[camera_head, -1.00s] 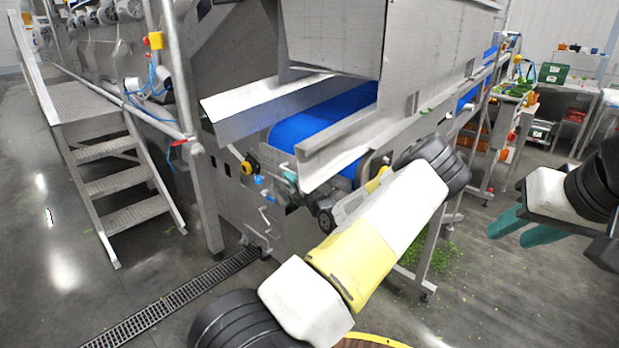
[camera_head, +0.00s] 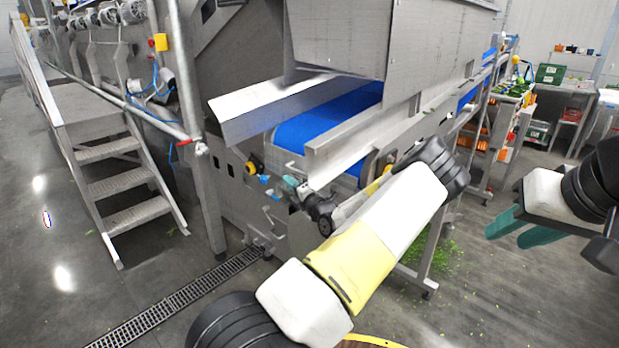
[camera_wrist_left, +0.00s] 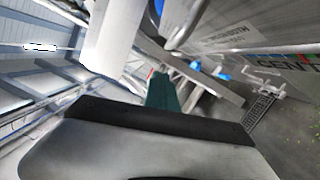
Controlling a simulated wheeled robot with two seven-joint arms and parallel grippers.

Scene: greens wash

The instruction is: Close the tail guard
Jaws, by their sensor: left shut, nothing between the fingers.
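A blue belt (camera_head: 325,115) runs out of the grey machine between two sloping sheet-metal side plates, the left one (camera_head: 268,108) and the right one (camera_head: 350,145). I cannot tell for certain which part at this belt end is the tail guard. My left gripper (camera_head: 289,183) is shut and empty, small and partly hidden beside the machine frame, below the belt end. Its teal fingers also show in the left wrist view (camera_wrist_left: 162,92), pointing towards metal beams, with no clear contact. My right gripper (camera_head: 520,228) hangs open and empty at the right, over bare floor.
Metal steps (camera_head: 125,180) stand at the left, near an upright post (camera_head: 185,85). A floor drain (camera_head: 180,300) runs in front of the machine. Green scraps (camera_head: 435,258) lie under the frame. My left arm covers part of the machine's lower right.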

